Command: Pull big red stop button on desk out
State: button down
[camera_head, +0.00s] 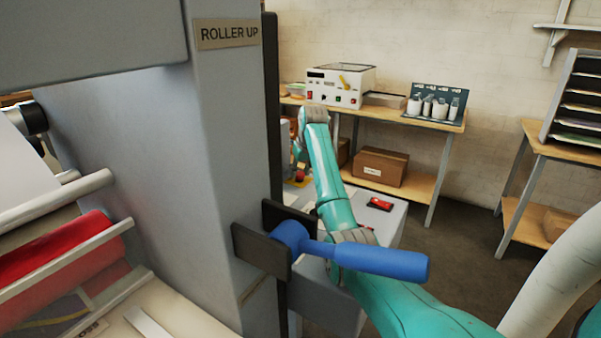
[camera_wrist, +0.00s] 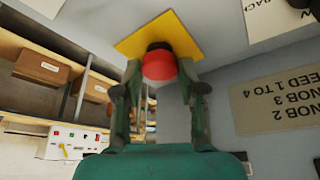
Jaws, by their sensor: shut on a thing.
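The big red stop button (camera_wrist: 159,67) has a dark collar and stands on a yellow plate (camera_wrist: 180,35) on the grey desk (camera_wrist: 225,75), in the wrist view. My gripper (camera_wrist: 160,74) has one finger on each side of the button's red head and is shut on it. In the head view, the red button (camera_head: 301,173) shows only as a small patch beyond the dark post, with my arm close beside it. Most of my gripper is hidden there.
A blue-handled lever (camera_head: 375,260) on the grey machine column (camera_head: 220,160) stands close in front of my arm. A red object (camera_head: 380,204) lies on the desk. A printed label (camera_wrist: 280,98) is right of the button. A wooden bench (camera_head: 390,114) with equipment is behind.

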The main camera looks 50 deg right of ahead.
jog(key=c, duration=0.7)
grip_release()
jog(key=shift+r, duration=0.2)
jog(key=shift+o, duration=0.2)
jog(key=v, duration=1.2)
